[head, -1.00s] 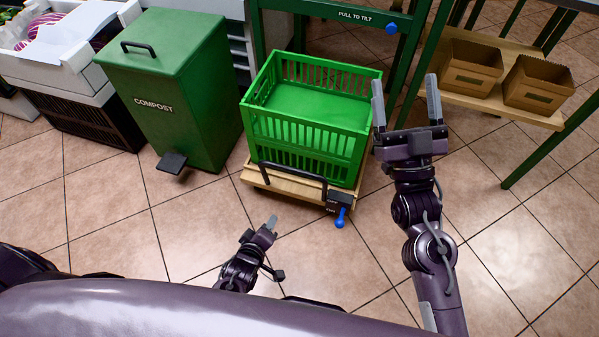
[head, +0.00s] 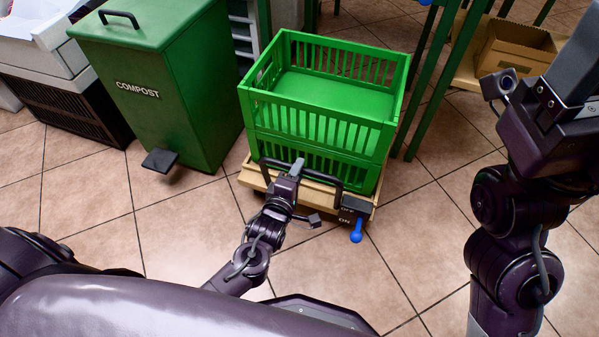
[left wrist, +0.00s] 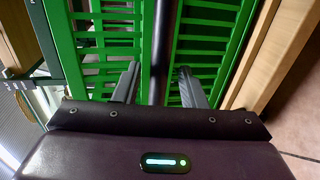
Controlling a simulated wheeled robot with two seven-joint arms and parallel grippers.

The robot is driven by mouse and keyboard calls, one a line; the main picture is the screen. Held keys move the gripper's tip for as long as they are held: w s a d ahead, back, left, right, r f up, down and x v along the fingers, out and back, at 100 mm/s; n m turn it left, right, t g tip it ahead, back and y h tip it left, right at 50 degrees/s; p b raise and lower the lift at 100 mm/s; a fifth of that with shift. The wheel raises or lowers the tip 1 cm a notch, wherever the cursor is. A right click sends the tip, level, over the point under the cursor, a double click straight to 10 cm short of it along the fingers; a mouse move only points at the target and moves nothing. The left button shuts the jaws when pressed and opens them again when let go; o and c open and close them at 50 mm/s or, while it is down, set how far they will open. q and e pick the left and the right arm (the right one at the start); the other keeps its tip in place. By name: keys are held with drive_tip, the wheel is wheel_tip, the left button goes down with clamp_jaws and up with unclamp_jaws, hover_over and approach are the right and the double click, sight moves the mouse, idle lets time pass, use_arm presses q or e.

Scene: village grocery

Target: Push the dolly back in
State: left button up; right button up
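The dolly (head: 250,178) is a low wooden platform carrying stacked green crates (head: 320,130). It stands on the floor, partly under the green-legged stand behind it. Its black bar handle (head: 328,179) runs along the near side and also shows upright in the left wrist view (left wrist: 161,50). My left gripper (head: 297,168) is at the handle; in the left wrist view its two fingers (left wrist: 158,85) stand apart on either side of the bar, with gaps. A blue lever (head: 356,232) hangs at the dolly's near right corner. My right gripper (head: 585,60) is at the upper right, its fingertips cut off.
A green compost bin (head: 165,90) with a black pedal (head: 160,161) stands left of the dolly. Green stand legs (head: 425,85) and a wooden shelf with a cardboard box (head: 510,50) are at the right. The tiled floor in front is clear.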

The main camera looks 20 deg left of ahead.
use_arm(q)
drive_tip(key=shift+w+f, duration=0.2)
drive_tip(key=shift+w, duration=0.6)
clamp_jaws()
